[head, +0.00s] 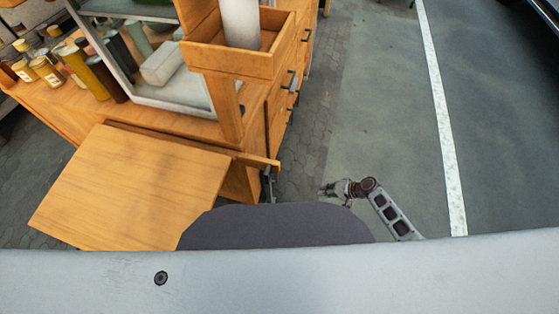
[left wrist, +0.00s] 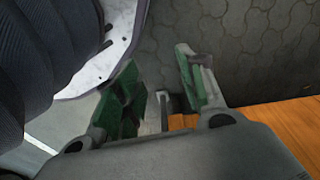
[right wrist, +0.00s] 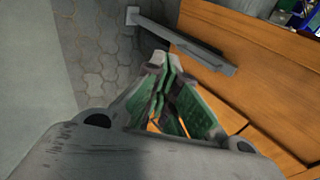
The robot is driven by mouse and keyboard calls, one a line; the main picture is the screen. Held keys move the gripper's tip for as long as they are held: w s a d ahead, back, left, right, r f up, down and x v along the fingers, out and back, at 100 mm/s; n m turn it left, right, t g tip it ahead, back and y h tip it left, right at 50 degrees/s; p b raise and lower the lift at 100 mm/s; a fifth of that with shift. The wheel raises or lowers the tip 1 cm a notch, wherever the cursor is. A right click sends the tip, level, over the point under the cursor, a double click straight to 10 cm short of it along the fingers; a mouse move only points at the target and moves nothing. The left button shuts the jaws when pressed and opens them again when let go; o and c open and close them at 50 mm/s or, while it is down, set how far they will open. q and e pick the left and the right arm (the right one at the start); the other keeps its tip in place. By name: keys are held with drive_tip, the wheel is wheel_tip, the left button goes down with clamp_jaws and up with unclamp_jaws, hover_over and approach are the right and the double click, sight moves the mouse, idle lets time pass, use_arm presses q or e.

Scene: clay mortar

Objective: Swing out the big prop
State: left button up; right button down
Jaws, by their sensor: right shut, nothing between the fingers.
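The big prop (right wrist: 185,42) looks like a flat grey metal bar with a small plate at its far end. In the right wrist view it slants away from the orange wooden side of the cart, its far end over the paving. In the head view a grey metal piece (head: 268,184), probably the prop, shows below the cart's corner. My right gripper (right wrist: 161,66) is shut and empty, with its tips just below the bar in the picture; contact cannot be told. It also shows in the head view (head: 327,189), right of the cart. My left gripper (left wrist: 152,68) is open and seems empty.
The wooden cart (head: 255,135) has drawers, a raised box (head: 225,58) and a flat wooden panel (head: 135,190) at the front left. Bottles (head: 75,62) stand on its top. Open paving (head: 375,110) with a white line lies to the right.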

use_arm(q)
drive_tip(key=w+d+r+b, duration=0.2)
drive_tip(key=w+r+b, duration=0.2)
drive_tip(key=r+b, duration=0.3)
drive_tip(key=shift+w+b, duration=0.4)
drive_tip(key=shift+b, duration=1.2)
use_arm(e)
drive_tip(key=w+a+r+n+g+y, duration=0.1)
drive_tip(key=a+r+y, duration=0.1)
drive_tip(key=r, duration=0.6)
drive_tip(key=w+a+r+n+g+y, duration=0.1)
drive_tip(key=w+a+r+y, duration=0.1)
drive_tip(key=r, duration=0.7)
drive_tip(key=w+a+r+n+y, duration=0.1)
drive_tip(key=a+r+y, duration=0.3)
drive_tip(key=r, duration=0.5)
drive_tip(key=shift+w+a+n+g+y, duration=0.25)
drive_tip(key=shift+w+n+g+y, duration=0.2)
drive_tip(key=shift+y, duration=0.55)
use_arm(q)
drive_tip(key=shift+r, duration=0.1)
use_arm(e)
drive_tip(key=shift+s+a, duration=0.1)
use_arm(q)
drive_tip(key=shift+r, duration=0.1)
use_arm(e)
drive_tip(key=s+a, duration=0.3)
drive_tip(key=a, duration=0.8)
